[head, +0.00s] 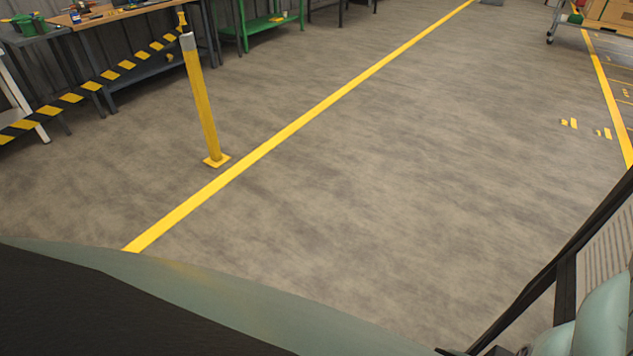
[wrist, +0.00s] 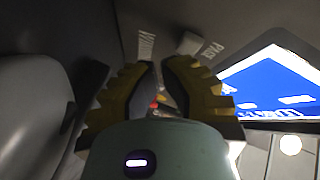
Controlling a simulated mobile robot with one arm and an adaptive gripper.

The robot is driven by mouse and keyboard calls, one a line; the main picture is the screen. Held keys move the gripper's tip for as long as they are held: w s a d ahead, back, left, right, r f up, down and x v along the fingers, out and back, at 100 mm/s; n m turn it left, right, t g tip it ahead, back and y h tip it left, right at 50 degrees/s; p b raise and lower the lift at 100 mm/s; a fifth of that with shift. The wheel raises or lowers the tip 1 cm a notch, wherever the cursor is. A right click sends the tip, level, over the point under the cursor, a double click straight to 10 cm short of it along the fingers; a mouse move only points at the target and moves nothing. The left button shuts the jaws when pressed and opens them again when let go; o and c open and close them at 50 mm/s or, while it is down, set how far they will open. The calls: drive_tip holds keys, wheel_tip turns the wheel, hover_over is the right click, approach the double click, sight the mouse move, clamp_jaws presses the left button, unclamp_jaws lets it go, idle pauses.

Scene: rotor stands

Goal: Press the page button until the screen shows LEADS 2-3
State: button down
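The wrist view shows a grey panel with a pale button (wrist: 190,43) beside a label that reads PAGE (wrist: 212,51). A blue lit screen (wrist: 270,85) is at the right, tilted and cut off by the frame edge; its text is too small and blurred to read. My gripper (wrist: 158,65) has its two yellow-and-grey fingers drawn together, with a narrow gap and nothing held between them. Its tips are left of and below the page button in the picture, and I see no clear contact. The head view shows neither the gripper nor the panel.
A second label (wrist: 146,45), blurred, is above the fingertips. Something red (wrist: 154,103) shows between the fingers. In the head view, a yellow post (head: 201,105) stands beside a yellow floor line (head: 300,123); benches stand behind, and the middle floor is clear.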

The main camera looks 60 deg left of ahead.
drive_tip(key=shift+s+d, duration=0.1)
drive_tip(key=shift+s, duration=0.15)
drive_tip(key=shift+s+d+b, duration=0.35)
drive_tip(key=shift+s, duration=0.45)
drive_tip(key=shift+s+d+b, duration=0.35)
drive_tip(key=shift+s+b, duration=0.05)
drive_tip(key=shift+s, duration=0.35)
drive_tip(key=shift+s+d+b, duration=0.35)
drive_tip(key=shift+s, duration=0.45)
drive_tip(key=shift+a, duration=0.1)
